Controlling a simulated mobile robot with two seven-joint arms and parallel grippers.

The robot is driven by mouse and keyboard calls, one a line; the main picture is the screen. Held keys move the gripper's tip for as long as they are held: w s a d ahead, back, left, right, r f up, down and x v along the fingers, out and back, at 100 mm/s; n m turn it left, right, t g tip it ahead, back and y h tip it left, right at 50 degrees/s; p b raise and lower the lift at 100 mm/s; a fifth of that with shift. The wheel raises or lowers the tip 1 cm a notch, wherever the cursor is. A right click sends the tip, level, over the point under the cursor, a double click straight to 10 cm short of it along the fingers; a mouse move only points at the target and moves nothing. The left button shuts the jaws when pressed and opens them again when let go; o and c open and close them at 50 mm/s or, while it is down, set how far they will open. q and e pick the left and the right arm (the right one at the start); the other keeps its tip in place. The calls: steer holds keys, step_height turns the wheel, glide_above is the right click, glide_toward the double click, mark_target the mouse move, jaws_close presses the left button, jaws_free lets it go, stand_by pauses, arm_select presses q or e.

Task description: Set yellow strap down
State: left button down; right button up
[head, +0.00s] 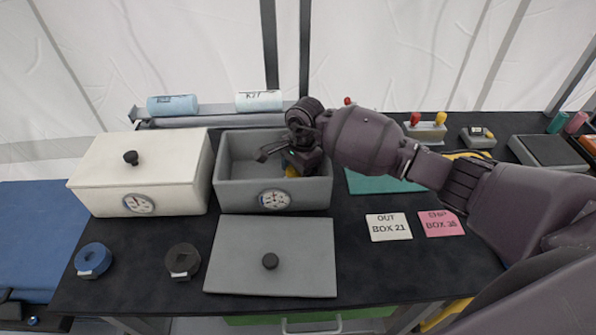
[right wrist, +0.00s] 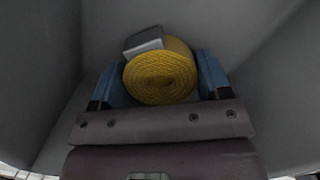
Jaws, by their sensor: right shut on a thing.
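The yellow strap (right wrist: 160,82) is a rolled coil with a grey metal buckle (right wrist: 143,42) in the right wrist view. My right gripper (right wrist: 160,85) is shut on it, with a blue finger pad on each side. In the head view a bit of the yellow strap (head: 291,172) shows under my right gripper (head: 290,168), inside the open grey box (head: 228,188). The gripper hides most of the strap there. I cannot tell whether the strap touches the box floor. My left gripper is not in view.
A white lidded box (head: 95,180) stands left of the grey box. A grey lid (head: 240,265) lies in front. A blue strap roll (head: 93,259) and a black one (head: 182,262) lie at the front left. Two cards, white (head: 389,233) and pink (head: 441,229), lie to the right.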

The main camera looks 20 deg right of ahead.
steer(key=shift+f, duration=0.15)
steer(key=o, duration=1)
steer(key=shift+r, duration=0.2)
steer(key=r, duration=0.4)
steer(key=d+r, duration=0.1)
steer(key=r, duration=0.3)
steer(key=r+b, duration=0.1)
steer(key=r, duration=0.3)
steer(key=shift+w+d, duration=0.2)
steer(key=shift+w, duration=0.05)
steer(key=shift+f, duration=0.1)
